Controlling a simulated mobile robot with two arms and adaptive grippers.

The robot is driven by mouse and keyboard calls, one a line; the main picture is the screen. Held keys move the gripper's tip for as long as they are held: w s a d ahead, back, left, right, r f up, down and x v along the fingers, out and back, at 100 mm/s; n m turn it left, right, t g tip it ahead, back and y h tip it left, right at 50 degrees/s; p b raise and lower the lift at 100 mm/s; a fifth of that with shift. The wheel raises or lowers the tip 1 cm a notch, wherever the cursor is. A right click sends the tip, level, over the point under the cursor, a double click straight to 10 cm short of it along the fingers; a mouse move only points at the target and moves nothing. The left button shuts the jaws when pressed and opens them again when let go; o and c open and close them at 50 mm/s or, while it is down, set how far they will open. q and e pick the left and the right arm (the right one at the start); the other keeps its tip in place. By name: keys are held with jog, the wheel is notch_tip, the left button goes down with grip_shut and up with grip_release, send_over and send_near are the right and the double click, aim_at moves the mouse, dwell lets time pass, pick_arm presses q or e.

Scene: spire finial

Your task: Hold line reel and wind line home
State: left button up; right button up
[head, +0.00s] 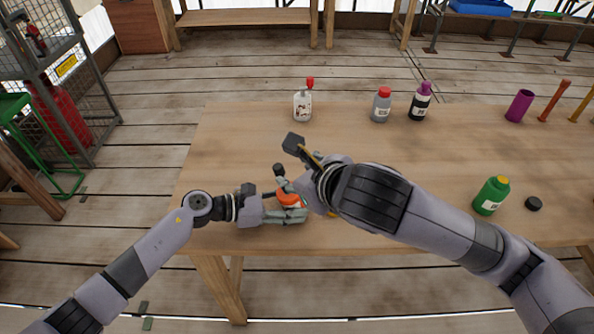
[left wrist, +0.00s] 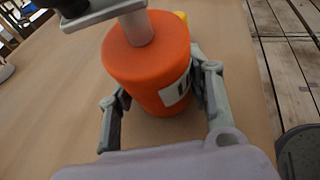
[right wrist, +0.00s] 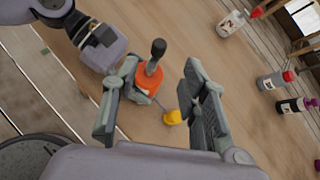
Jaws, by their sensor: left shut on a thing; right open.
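The line reel is an orange drum (left wrist: 150,62) with a white label, a grey hub and a crank arm (left wrist: 98,14) on top. It stands on the table near its front edge. My left gripper (left wrist: 165,105) is shut on the drum, with a finger on either side; it also shows in the head view (head: 296,205). The crank has a dark upright knob (right wrist: 157,48). A yellow piece (right wrist: 173,117) lies beside the drum at the end of a thin line. My right gripper (right wrist: 158,105) is open above the reel, with knob and drum showing between its fingers.
On the table (head: 240,150) stand a white bottle with a red top (head: 303,106), a grey bottle (head: 381,106), a black bottle (head: 420,103) and a green bottle (head: 490,197). A dark cap (head: 533,204) and a purple cup (head: 519,106) are at right. The table's left part is clear.

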jog(key=w+f+n+g+h, duration=0.1)
jog(key=w+f+n+g, duration=0.1)
jog(key=w+n+g, duration=0.15)
jog(key=n+g, duration=0.6)
jog(key=n, duration=0.2)
send_near(276, 166)
jog(key=shift+m+y, duration=0.25)
jog(key=shift+y, duration=0.05)
jog(key=x, duration=1)
jog(key=shift+d+f, duration=0.15)
jog(key=shift+d, duration=0.1)
jog(key=shift+c, duration=0.4)
grip_shut()
